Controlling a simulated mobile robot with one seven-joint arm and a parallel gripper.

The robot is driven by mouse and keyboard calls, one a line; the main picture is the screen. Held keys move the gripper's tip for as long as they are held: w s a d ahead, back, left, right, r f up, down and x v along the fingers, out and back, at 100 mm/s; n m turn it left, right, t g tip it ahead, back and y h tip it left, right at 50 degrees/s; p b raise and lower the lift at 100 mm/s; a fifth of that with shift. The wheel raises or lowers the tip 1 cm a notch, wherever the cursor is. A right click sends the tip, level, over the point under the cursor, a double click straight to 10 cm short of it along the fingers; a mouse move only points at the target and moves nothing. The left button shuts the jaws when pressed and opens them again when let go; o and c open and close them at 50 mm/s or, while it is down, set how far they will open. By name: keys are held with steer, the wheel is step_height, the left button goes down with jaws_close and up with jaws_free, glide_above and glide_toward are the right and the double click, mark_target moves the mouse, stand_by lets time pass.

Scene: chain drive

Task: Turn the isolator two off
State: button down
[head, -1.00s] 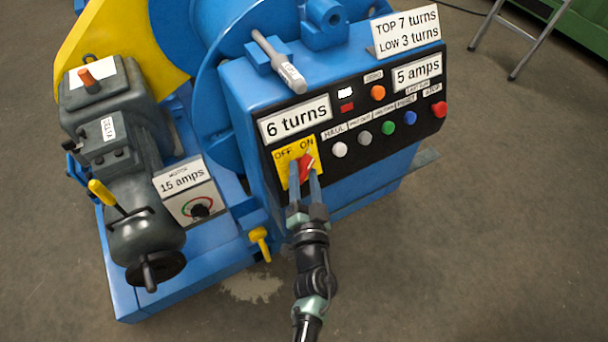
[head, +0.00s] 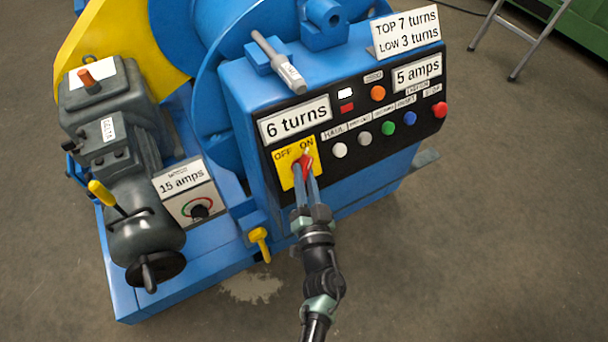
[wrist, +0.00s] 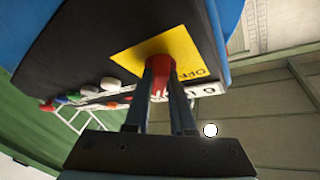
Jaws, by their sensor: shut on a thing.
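The isolator is a red rotary handle (head: 304,162) on a yellow plate (head: 285,171) marked OFF at left and ON at right, on the black front panel of the blue machine. The handle leans toward ON. My gripper (head: 305,174) is shut on the red handle from below. In the wrist view the red handle (wrist: 160,66) sits between my two fingers against the yellow plate (wrist: 190,52), with OFF visible at its right. The fingers hide part of the handle.
Several push buttons, including a white one (head: 340,150) and a red one (head: 439,110), lie right of the plate. A yellow lever (head: 260,242) is below left. A 15 amps box (head: 186,195) stands left. The floor in front is clear.

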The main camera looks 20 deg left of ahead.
steer(key=n+y, duration=0.2)
steer(key=n, duration=0.1)
steer(key=n+g+y, duration=0.1)
steer(key=n, duration=0.1)
steer(key=shift+w+d+f+b, duration=0.15)
steer(key=shift+w+d+b, duration=0.1)
steer(key=shift+b, duration=0.15)
steer(key=n+g+y+b, duration=0.1)
steer(key=n+g, duration=0.1)
steer(key=n, duration=0.2)
steer(key=n+g+y+b, duration=0.2)
steer(key=n, duration=0.2)
steer(key=n+g+y+b, duration=0.1)
steer(key=n+g+b, duration=0.1)
steer(key=n, duration=0.3)
steer(key=shift+w+d+g+y, duration=0.3)
steer(key=shift+g+y, duration=0.1)
steer(key=shift+g, duration=0.2)
steer(key=shift+w+n+g+b, duration=0.1)
steer(key=shift+n+g+b, duration=0.3)
steer(key=shift+n+g, duration=0.65)
steer(key=shift+n+g+b, duration=0.4)
steer(key=shift+n+g, duration=0.15)
steer(key=shift+n, duration=1)
steer(key=shift+r, duration=0.2)
steer(key=c, duration=0.8)
jaws_free()
steer(key=shift+o, duration=0.2)
